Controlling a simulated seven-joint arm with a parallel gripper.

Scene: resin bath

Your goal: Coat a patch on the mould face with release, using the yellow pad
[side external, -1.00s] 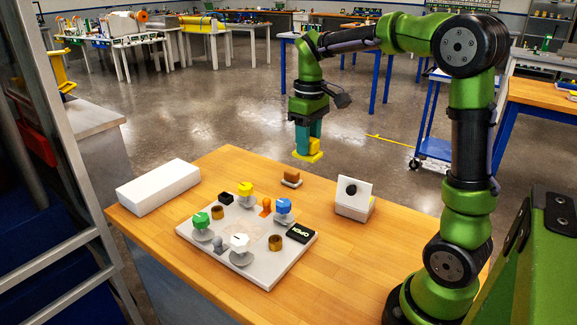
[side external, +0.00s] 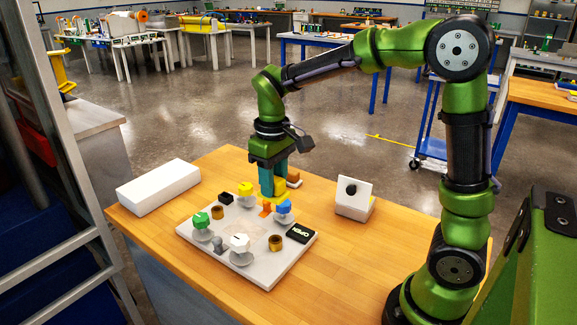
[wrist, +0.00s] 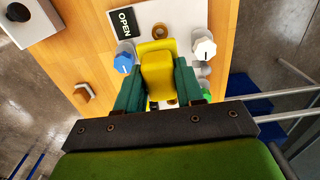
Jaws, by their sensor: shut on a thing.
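My gripper (side external: 273,188) is shut on the yellow pad (wrist: 157,72), which sits between its two teal fingers in the wrist view. In the side view the pad (side external: 283,201) is partly hidden by the fingers. It is over the far edge of the pale grey board (side external: 272,268), close to the blue knob; I cannot tell whether it touches anything. A faint beige round patch (side external: 258,232) shows mid-board, nearer the camera than the pad. The wrist view hides that patch behind the pad and gripper.
A white box (side external: 158,188) is left. The front-right table is clear.

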